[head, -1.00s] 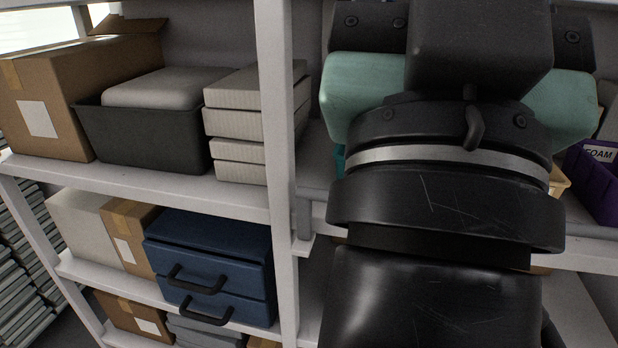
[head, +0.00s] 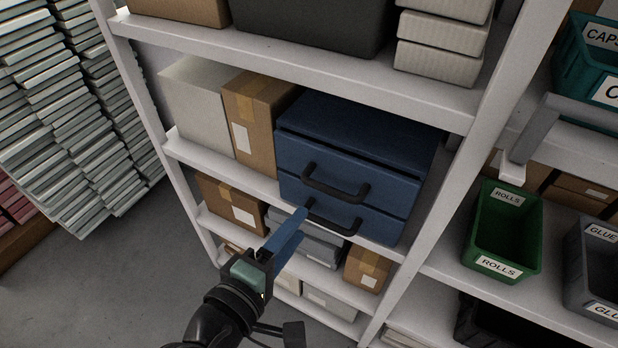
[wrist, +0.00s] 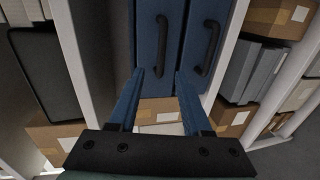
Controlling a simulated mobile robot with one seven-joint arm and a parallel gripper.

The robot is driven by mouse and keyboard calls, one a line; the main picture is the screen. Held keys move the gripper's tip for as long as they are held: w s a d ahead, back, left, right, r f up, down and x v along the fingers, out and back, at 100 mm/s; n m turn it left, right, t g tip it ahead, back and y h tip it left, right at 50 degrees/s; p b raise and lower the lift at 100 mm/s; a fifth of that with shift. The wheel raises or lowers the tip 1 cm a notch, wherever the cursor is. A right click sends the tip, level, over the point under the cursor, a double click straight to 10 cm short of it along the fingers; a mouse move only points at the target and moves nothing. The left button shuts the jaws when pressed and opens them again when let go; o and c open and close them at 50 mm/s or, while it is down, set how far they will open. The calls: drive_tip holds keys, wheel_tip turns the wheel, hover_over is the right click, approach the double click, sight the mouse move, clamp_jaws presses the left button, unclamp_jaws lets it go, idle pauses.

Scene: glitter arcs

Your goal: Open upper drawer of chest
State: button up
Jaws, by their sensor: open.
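A dark blue chest (head: 360,125) with two drawers sits on a shelf in the head view. The upper drawer (head: 292,154) has a black bar handle (head: 335,190); the lower drawer (head: 378,226) has a similar handle below it. Both drawers look shut. My gripper (head: 304,211), with blue fingers, is open and empty in front of the chest. In the wrist view, turned sideways, my gripper (wrist: 159,72) points at the chest, with the upper handle (wrist: 160,45) lined up between the fingertips and apparently beyond them. The lower handle (wrist: 207,46) is outside the right finger.
A cardboard box (head: 256,120) and a pale box (head: 196,100) stand left of the chest. A white shelf post (head: 455,190) stands to its right. Grey items (head: 322,250) and boxes fill the shelf below. A green bin (head: 503,235) is farther right.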

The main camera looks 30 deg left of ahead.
sight(328, 192)
drive_tip(key=p+x, duration=0.1)
drive_tip(key=x, duration=1.1)
drive_tip(key=shift+w+d+f, duration=0.15)
drive_tip(key=shift+w+f, duration=0.05)
drive_tip(key=shift+w, duration=0.15)
clamp_jaws()
idle(0.9)
